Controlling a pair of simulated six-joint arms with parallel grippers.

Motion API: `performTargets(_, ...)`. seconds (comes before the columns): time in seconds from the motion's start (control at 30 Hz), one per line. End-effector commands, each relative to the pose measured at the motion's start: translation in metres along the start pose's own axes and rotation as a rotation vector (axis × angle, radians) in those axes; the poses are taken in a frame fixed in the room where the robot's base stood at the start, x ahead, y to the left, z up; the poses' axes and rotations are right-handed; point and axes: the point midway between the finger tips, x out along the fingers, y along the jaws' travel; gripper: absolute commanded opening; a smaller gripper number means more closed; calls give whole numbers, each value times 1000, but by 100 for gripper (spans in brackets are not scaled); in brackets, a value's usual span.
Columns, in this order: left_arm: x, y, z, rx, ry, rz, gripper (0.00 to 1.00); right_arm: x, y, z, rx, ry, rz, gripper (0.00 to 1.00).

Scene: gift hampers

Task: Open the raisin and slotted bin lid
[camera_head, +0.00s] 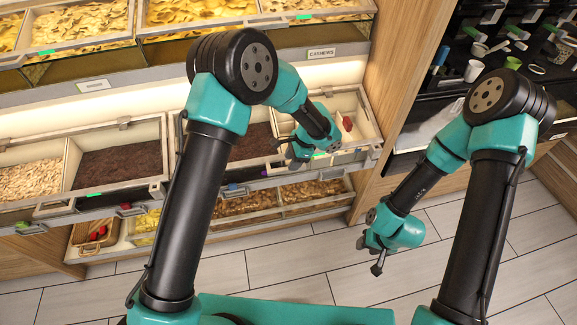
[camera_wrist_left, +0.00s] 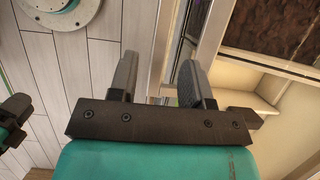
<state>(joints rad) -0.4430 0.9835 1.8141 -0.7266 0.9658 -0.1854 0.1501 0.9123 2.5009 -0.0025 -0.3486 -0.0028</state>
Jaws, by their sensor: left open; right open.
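Dark raisin-like contents (camera_head: 258,143) lie in the middle-shelf bin behind my left arm, beside a pale slotted compartment (camera_head: 345,104). The bin's lid cannot be clearly told from its frame. My left gripper (camera_head: 294,158) is open at the bin's front edge, partly hidden by its own wrist. In the left wrist view its fingers (camera_wrist_left: 157,72) stand apart, with a pale frame edge (camera_wrist_left: 162,45) seen between and beyond them; contact cannot be told. Dark contents (camera_wrist_left: 278,22) show there behind a frame. My right gripper (camera_head: 371,256) is open and empty over the floor.
Another dark-filled bin (camera_head: 120,165) and a bin of pale seeds (camera_head: 32,180) stand left on the same shelf. The cashew shelf (camera_head: 322,53) overhangs above. Lower bins (camera_head: 315,190) sit below. A wooden post (camera_head: 400,75) stands right; the tiled floor (camera_head: 300,262) is clear.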

Motion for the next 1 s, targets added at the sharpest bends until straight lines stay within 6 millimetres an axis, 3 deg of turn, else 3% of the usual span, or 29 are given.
performTargets(0.23,31,0,0,0,-1,1,45,0,0,0,0,0,0,43)
performTargets(0.6,36,0,0,-1,1,0,45,0,0,0,0,0,0,43)
performTargets(1.0,36,0,0,-1,0,0,7,0,0,0,0,0,0,43)
